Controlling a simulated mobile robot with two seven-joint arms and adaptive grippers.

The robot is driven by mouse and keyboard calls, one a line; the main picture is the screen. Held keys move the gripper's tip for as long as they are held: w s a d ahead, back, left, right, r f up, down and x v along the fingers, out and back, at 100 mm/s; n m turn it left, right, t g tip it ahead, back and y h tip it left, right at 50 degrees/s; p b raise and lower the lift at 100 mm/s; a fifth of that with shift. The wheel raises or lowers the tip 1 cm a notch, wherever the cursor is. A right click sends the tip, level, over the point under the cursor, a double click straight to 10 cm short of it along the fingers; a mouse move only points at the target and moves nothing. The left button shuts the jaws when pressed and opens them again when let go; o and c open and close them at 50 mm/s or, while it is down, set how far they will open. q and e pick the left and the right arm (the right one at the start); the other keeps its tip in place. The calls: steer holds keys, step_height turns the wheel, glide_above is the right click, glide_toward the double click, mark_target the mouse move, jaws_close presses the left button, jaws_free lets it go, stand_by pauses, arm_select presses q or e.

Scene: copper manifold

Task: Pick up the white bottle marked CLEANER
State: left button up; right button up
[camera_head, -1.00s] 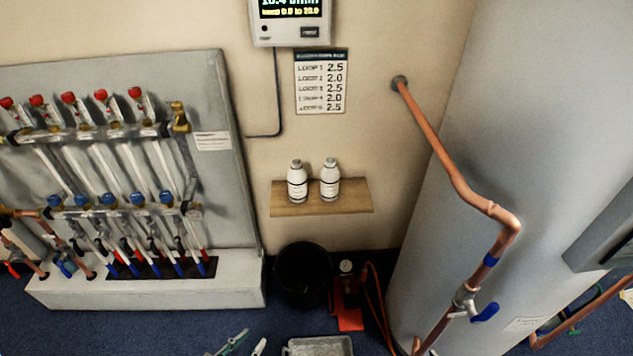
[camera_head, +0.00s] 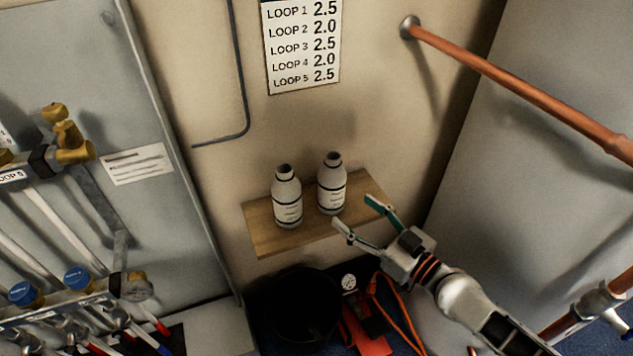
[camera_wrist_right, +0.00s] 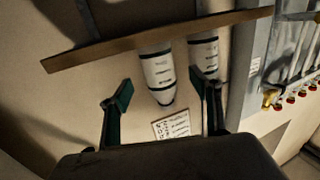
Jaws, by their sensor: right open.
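Two white bottles with dark caps stand upright on a wooden wall shelf (camera_head: 270,238). The left bottle (camera_head: 286,197) and the right bottle (camera_head: 331,184) both have labels too small to read, so I cannot tell which says CLEANER. My right gripper (camera_head: 355,211) is open and empty at the shelf's front right, close to the right bottle and apart from it. In the right wrist view, which is upside down, the right bottle (camera_wrist_right: 158,72) appears between the open fingers (camera_wrist_right: 163,87), and the left bottle (camera_wrist_right: 203,48) is partly hidden by a finger. My left gripper is not in view.
A black bucket (camera_head: 297,308) stands on the floor below the shelf. A red pump with a gauge (camera_head: 348,282) and an orange hose is beside it. The manifold (camera_head: 65,310) is at left.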

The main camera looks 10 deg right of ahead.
mark_target(341, 196)
steer(key=w, duration=0.3)
steer(key=shift+w+a+r, duration=0.2)
steer(key=shift+a+r, duration=0.1)
steer(key=shift+r, duration=0.05)
steer(key=x, duration=0.3)
steer(key=p+x, duration=0.1)
steer(key=x, duration=0.1)
steer(key=shift+s+a+r, duration=0.2)
steer(key=shift+a+r, duration=0.1)
steer(key=shift+a, duration=0.05)
steer(key=shift+w+a+f, duration=0.15)
steer(key=shift+w, duration=0.2)
steer(key=c, duration=1.3)
